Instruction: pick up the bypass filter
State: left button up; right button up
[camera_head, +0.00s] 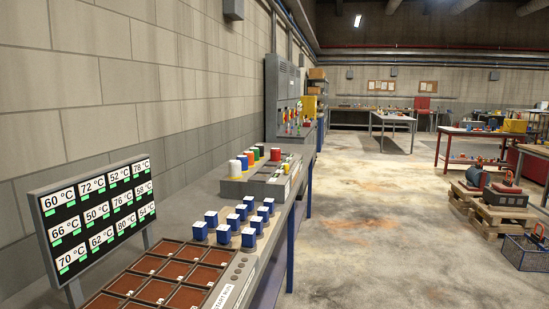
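On the wall-side bench at left, a grey block (262,184) carries several short coloured cylinders. A white cylinder (235,168) stands at its near left end, a green one (260,149) at the back, and a red one (275,154) at the right. I cannot tell which thing, if any of these, is the bypass filter; no readable label marks it. Neither of my grippers is in view.
Several blue cubes with white tops (223,234) stand nearer on the bench. In front are a brown compartment tray (150,264) and a temperature display board (97,221). The concrete floor (360,230) right of the bench is open. Pallets (497,218) and a wire basket (525,252) stand at right.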

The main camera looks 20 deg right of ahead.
aim_at(276, 152)
jog(key=z, duration=1)
jog(key=i+z, duration=0.4)
jog(key=i, duration=3.65)
jog(key=i+u, duration=0.15)
jog(key=i, duration=0.3)
jog(key=i+l+u, duration=0.1)
jog(key=i, duration=0.35)
jog(key=i+l+u, duration=0.15)
jog(key=i, duration=0.3)
jog(key=i+l+u, duration=0.15)
jog(key=i, duration=0.3)
